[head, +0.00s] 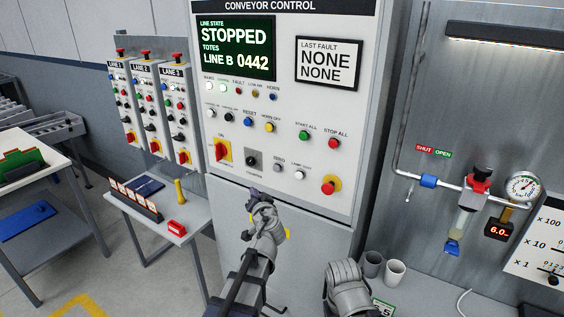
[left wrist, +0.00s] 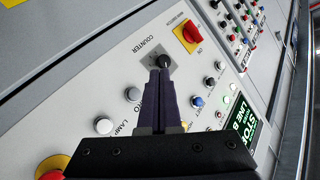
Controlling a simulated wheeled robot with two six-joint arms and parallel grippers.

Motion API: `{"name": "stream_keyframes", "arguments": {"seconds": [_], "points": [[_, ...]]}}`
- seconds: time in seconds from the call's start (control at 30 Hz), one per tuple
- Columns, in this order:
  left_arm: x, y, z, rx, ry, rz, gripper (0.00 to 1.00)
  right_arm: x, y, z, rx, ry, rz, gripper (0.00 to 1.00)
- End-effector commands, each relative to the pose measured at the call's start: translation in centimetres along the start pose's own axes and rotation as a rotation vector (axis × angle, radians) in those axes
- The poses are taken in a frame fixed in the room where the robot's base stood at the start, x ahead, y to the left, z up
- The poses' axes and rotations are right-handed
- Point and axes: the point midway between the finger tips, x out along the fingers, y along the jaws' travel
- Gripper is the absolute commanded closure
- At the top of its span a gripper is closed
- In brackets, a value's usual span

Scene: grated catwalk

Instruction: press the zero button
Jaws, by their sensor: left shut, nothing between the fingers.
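The zero button (head: 279,168) is a small grey round button low on the conveyor control panel, right of the black counter knob (head: 252,160). In the left wrist view the zero button (left wrist: 132,94) sits beside its label, between the counter knob (left wrist: 163,61) and the pale lamp test button (left wrist: 103,125). My left gripper (head: 253,193) is shut and empty, below the counter knob in the head view. In the left wrist view its fingertips (left wrist: 160,74) overlap the knob's edge; I cannot tell whether they touch. The display (head: 236,47) reads STOPPED and LINE B 0442.
A red emergency stop (head: 330,185) lies right of the lamp test button (head: 299,174). A red and yellow rotary switch (head: 222,151) is at left. A small side table (head: 165,213) stands left of the panel; two cups (head: 394,271) stand at lower right.

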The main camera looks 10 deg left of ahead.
Motion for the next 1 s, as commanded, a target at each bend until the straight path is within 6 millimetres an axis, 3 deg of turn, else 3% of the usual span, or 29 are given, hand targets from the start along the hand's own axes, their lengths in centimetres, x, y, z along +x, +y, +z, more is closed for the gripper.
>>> {"name": "stream_keyframes", "arguments": {"seconds": [0.17,0.6,1.0], "points": [[0.5,-0.6,-1.2,0.012,0.044,-0.001,1.00,-0.4,0.0,0.0,0.000,0.000,0.000,0.39],[0.6,-0.6,-1.3,0.014,0.049,-0.001,1.00,-0.4,0.0,0.0,0.000,0.000,0.000,0.39],[2.6,0.9,-2.8,0.015,0.049,-0.001,1.00,-0.4,0.0,0.0,0.000,0.000,0.000,0.39]]}}
